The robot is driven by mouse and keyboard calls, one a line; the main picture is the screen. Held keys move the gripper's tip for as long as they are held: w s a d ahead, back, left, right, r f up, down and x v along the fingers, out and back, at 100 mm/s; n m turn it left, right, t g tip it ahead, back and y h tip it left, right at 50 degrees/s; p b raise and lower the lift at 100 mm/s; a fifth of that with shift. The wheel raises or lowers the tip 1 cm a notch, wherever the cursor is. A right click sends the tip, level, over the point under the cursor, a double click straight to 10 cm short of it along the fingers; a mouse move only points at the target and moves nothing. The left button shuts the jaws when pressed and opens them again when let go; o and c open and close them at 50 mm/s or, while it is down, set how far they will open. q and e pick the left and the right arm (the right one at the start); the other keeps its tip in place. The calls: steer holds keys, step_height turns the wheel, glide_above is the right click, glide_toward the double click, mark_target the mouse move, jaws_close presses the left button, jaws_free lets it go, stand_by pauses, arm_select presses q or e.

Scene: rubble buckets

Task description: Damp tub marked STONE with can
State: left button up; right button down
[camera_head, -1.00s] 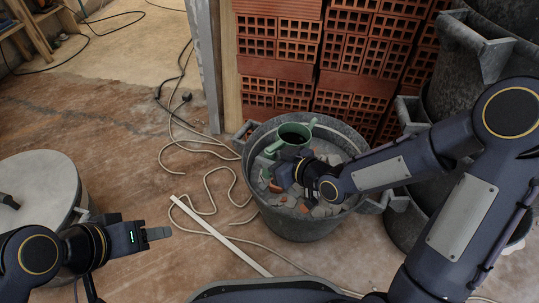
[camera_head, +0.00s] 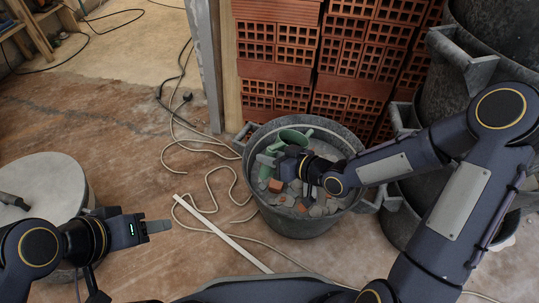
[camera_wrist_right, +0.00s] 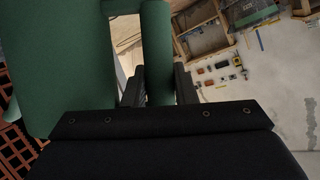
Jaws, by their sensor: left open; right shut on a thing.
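A grey tub (camera_head: 303,226) holding grey stones and some orange brick pieces stands on the floor right of centre. I cannot read any marking on it. The green can (camera_head: 291,136) is over the back left of the tub's rubble and looks tilted, partly hidden by my right gripper (camera_head: 281,167). In the right wrist view my right gripper (camera_wrist_right: 158,84) is shut on the green handle, with the can's body (camera_wrist_right: 52,65) at the left. No water is visible. My left gripper (camera_head: 157,229) is open and empty over the floor left of the tub.
Red hollow bricks (camera_head: 290,70) are stacked behind the tub, and stacked grey tubs (camera_head: 440,100) stand at the right. A round pale-topped drum (camera_head: 45,180) is at the left. A loose cable (camera_head: 215,190) and a white strip (camera_head: 225,235) lie on the floor.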

mark_target(273, 148)
steer(key=shift+w+d+r+m+p, duration=0.1)
steer(key=shift+r+m+p, duration=0.1)
steer(key=shift+r+p, duration=0.35)
steer(key=shift+w+d+r+m+p, duration=0.1)
steer(key=shift+r+m+p, duration=0.1)
steer(key=shift+r+p, duration=0.3)
steer(key=shift+f, duration=0.15)
stand_by(0.5)
steer(key=shift+d+r+y+p, duration=0.1)
steer(key=shift+r+y+p, duration=0.2)
steer(key=shift+r+p, duration=0.6)
steer(key=shift+w+d+m+p, duration=0.15)
steer(key=shift+m+p, duration=0.25)
steer(key=shift+p, duration=0.5)
